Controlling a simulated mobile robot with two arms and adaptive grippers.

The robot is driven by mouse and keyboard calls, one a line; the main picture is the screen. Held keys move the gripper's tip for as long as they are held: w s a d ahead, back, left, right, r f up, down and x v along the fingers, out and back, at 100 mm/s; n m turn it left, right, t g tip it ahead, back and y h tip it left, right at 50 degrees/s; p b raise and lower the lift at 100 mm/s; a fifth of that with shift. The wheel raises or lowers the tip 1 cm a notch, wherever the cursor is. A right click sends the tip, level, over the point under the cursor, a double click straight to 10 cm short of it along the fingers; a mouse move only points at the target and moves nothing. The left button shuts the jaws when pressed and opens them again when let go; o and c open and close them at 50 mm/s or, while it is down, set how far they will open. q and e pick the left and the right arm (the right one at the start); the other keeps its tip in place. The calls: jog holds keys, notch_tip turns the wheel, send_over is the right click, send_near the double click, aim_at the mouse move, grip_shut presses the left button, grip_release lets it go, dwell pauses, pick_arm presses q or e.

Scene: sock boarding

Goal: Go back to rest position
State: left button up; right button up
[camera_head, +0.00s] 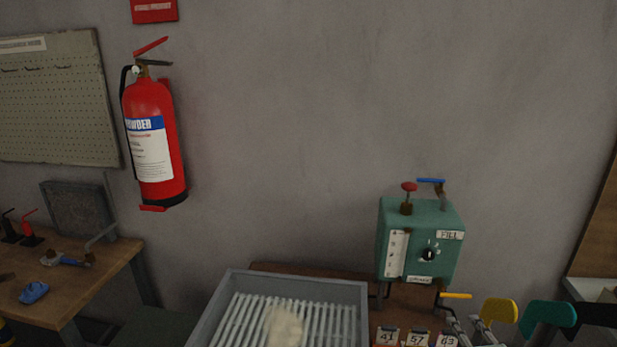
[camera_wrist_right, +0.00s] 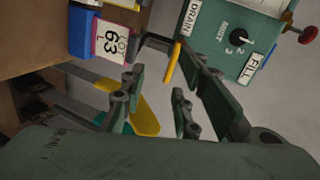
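My right gripper (camera_wrist_right: 160,85) shows in the right wrist view with its two green-grey fingers apart and nothing between them. Past the fingers are a yellow lever and part of a green machine box (camera_wrist_right: 238,40). A yellow foot-shaped form (camera_wrist_right: 142,116) shows behind the left finger. In the head view I cannot clearly make out the right gripper. My left gripper is not in view.
A grey slatted tray (camera_head: 225,312) with a pale cloth (camera_head: 284,327) is at the bottom middle. The green box (camera_head: 422,240) stands right of it, near yellow (camera_head: 500,310) and green (camera_head: 548,314) forms. A fire extinguisher (camera_head: 152,140) hangs above a left workbench (camera_head: 85,285).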

jog(key=s+a+f+n+g+y, duration=0.1)
jog(key=s+a+f+n, duration=0.1)
jog(key=s+a+n, duration=0.1)
jog(key=s+a+f+n+g+y, duration=0.1)
jog(key=s+a+f+n+g, duration=0.1)
jog(key=s+a+n, duration=0.1)
jog(key=s+a+f+n+g+y, duration=0.1)
jog(key=s+a+f+n+g, duration=0.1)
jog(key=s+a+n, duration=0.2)
jog(key=shift+s+a+f+n, duration=0.15)
jog(key=shift+a+n, duration=0.25)
jog(key=shift+a, duration=1.1)
jog(key=s+a+f+n+g, duration=0.1)
jog(key=s+a+n+g, duration=0.3)
jog(key=s, duration=0.5)
jog(key=s+a+f+n+g, duration=0.1)
jog(key=s+a+n+g, duration=0.15)
jog(key=s+n, duration=0.45)
jog(key=s+a+f+m, duration=0.1)
jog(key=s+f, duration=0.1)
jog(key=f, duration=1.1)
jog(key=s+f, duration=0.2)
jog(key=f, duration=1.1)
jog(key=s+d+f+g, duration=0.2)
jog(key=s+d+f, duration=0.1)
jog(key=s+f, duration=1.3)
jog(key=shift+s+f, duration=0.4)
jog(key=shift+s, duration=0.45)
